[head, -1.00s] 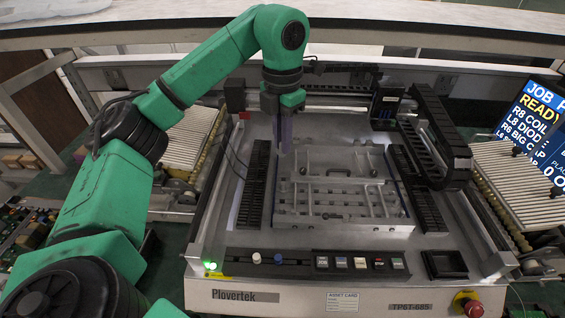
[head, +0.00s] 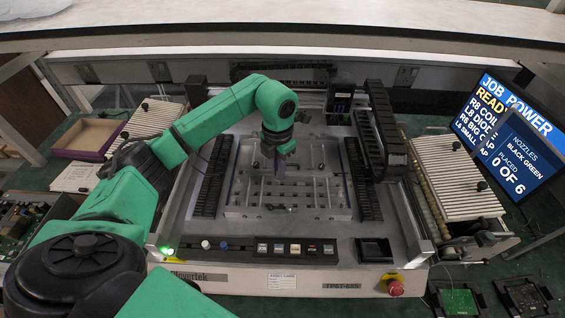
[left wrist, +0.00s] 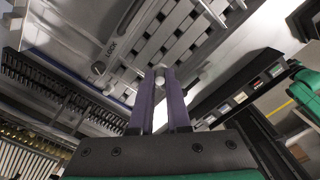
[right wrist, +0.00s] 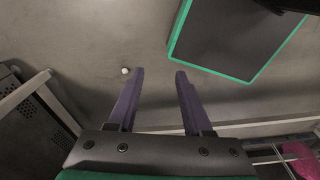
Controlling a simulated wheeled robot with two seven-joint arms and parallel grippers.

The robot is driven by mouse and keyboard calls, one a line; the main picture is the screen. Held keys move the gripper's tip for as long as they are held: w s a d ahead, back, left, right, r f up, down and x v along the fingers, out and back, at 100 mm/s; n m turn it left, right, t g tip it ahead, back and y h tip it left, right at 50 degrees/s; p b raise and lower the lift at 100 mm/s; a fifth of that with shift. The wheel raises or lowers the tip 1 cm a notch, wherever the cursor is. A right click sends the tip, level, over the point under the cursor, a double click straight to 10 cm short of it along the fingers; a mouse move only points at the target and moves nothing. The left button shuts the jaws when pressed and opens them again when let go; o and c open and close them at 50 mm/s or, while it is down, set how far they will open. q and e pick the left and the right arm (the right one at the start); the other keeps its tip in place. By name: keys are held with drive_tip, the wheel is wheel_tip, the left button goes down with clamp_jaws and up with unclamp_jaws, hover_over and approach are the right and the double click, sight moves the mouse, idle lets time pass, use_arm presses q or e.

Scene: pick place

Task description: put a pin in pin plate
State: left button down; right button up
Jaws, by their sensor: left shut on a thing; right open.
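The pin plate (head: 240,203) is a silver plate with slots and bars, lying in the bed of the machine in the head view. My left gripper (head: 279,174) points down over the middle of the plate. In the left wrist view, the purple fingers of my left gripper (left wrist: 161,82) are shut on a pin (left wrist: 159,80); only its pale round end shows between the tips. The slotted plate (left wrist: 150,65) lies beyond them. I cannot tell whether the pin touches the plate. My right gripper (right wrist: 160,73) is open and empty in the right wrist view, over a grey surface.
A black gantry arm (head: 385,130) stands right of the plate. A button panel (head: 290,249) and a red stop knob (head: 395,288) are at the front. A monitor (head: 510,135) stands at right. In the right wrist view a small pale object (right wrist: 125,71) lies beside the left finger.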

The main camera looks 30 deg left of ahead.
use_arm(q)
drive_tip(key=shift+f, duration=0.5)
drive_tip(key=shift+w+d+f+b, duration=0.15)
drive_tip(key=shift+d+f+b, duration=0.15)
drive_tip(key=shift+f+b, duration=0.3)
drive_tip(key=shift+w+d+f+b, duration=0.1)
drive_tip(key=shift+d+f+b, duration=0.2)
drive_tip(key=shift+f+b, duration=0.25)
drive_tip(key=shift+s+a+f+b, duration=0.15)
drive_tip(key=shift+f+b, duration=0.1)
drive_tip(key=shift+f, duration=0.25)
drive_tip(key=shift+w+a+f+b, duration=0.1)
drive_tip(key=shift+f+b, duration=0.15)
drive_tip(key=shift+f, duration=0.25)
drive_tip(key=shift+d+f+b, duration=0.15)
drive_tip(key=shift+f+b, duration=0.6)
drive_tip(key=shift+f, duration=0.2)
use_arm(e)
drive_tip(key=f, duration=0.5)
drive_tip(key=shift+w+d+f, duration=0.2)
drive_tip(key=shift+w+d, duration=0.05)
drive_tip(key=shift+d, duration=0.1)
drive_tip(key=shift+d, duration=0.25)
drive_tip(key=shift+f, duration=0.2)
